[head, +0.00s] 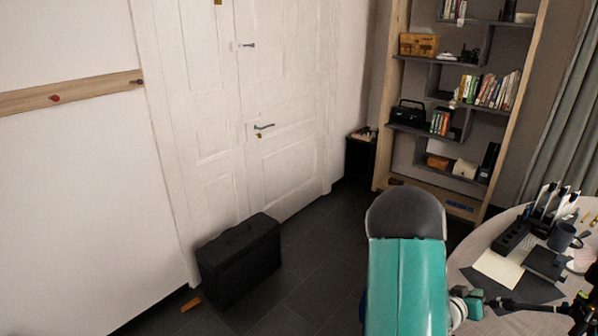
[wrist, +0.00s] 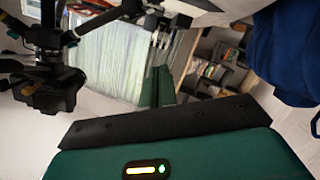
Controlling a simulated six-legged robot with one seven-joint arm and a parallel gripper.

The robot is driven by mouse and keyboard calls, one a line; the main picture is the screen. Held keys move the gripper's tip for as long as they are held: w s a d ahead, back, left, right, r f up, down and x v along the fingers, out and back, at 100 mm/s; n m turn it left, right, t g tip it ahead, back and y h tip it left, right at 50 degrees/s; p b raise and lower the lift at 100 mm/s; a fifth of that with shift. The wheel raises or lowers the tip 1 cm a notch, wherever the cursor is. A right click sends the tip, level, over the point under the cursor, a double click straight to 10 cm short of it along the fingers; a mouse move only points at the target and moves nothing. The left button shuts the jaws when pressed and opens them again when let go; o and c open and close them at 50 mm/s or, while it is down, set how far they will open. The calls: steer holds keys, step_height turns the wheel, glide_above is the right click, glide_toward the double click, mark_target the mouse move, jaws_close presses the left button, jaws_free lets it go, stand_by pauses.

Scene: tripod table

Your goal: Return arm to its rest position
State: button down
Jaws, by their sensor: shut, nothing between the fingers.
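My arm stands in the lower middle of the head view as a teal link (head: 408,285) with a grey rounded joint above it. A thinner dark part of it reaches right, low along the front edge of the round table (head: 470,262). In the wrist view, my gripper (wrist: 156,84) shows as two narrow dark green fingers close together at the centre, beyond a green housing with a black strip and a small light. The fingers are shut with nothing between them. In the head view I cannot make out the fingers clearly.
The table at right holds a dark mug (head: 563,236), a pen holder, paper and a dark notebook. A black case (head: 240,262) stands on the floor by the white door. A bookshelf (head: 400,100) stands behind. A black jointed device (wrist: 52,75) is at left in the wrist view.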

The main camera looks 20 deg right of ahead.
steer(key=shift+w, duration=0.1)
